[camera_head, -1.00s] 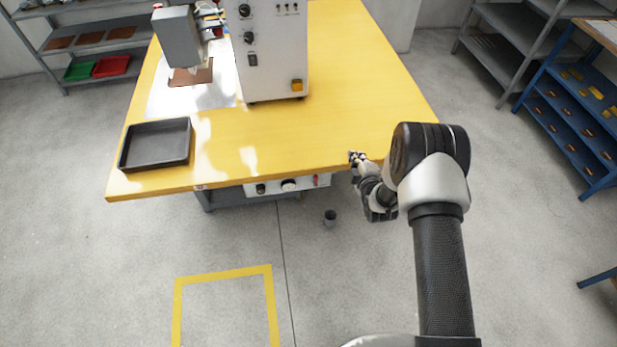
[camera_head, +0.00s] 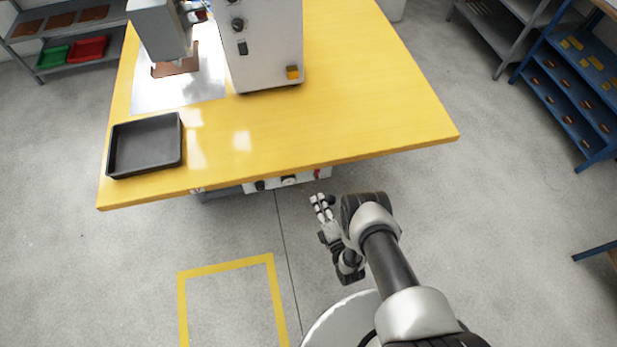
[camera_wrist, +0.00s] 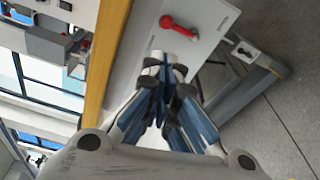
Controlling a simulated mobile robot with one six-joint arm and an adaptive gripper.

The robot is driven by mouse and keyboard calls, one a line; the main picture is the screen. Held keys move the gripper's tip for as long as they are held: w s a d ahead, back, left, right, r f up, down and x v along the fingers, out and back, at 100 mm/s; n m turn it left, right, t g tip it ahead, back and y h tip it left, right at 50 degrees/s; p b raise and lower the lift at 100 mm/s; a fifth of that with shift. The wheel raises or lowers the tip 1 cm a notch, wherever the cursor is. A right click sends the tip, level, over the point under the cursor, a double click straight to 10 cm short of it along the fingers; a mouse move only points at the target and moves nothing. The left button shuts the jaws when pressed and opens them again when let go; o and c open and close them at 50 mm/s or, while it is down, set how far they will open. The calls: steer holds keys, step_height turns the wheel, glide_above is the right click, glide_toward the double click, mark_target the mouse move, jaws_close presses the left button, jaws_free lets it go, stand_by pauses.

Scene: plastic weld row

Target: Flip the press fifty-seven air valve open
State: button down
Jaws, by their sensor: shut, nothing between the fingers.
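The air valve's red lever (camera_wrist: 180,26) sits on a white panel (camera_wrist: 212,18) in the wrist view, its rounded end toward the left. In the head view the lever (camera_head: 317,173) is a small red mark near the right end of the panel (camera_head: 271,186), partly hidden under the table's front edge. My gripper (camera_wrist: 166,64) is shut and empty. Its fingertips appear just below the lever in the wrist view, with a visible gap. In the head view my gripper (camera_head: 319,200) is in front of and below the table edge, close to the lever.
The yellow table (camera_head: 330,110) overhangs the panel. On it stand a black tray (camera_head: 112,160) and a white press body (camera_head: 268,45). A dark knob (camera_head: 289,180) is on the panel. A blue shelf (camera_head: 575,105) stands at the right. The floor in front is clear.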

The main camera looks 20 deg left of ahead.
mark_target(317, 173)
steer(key=b+x, duration=0.3)
steer(key=x, duration=0.7)
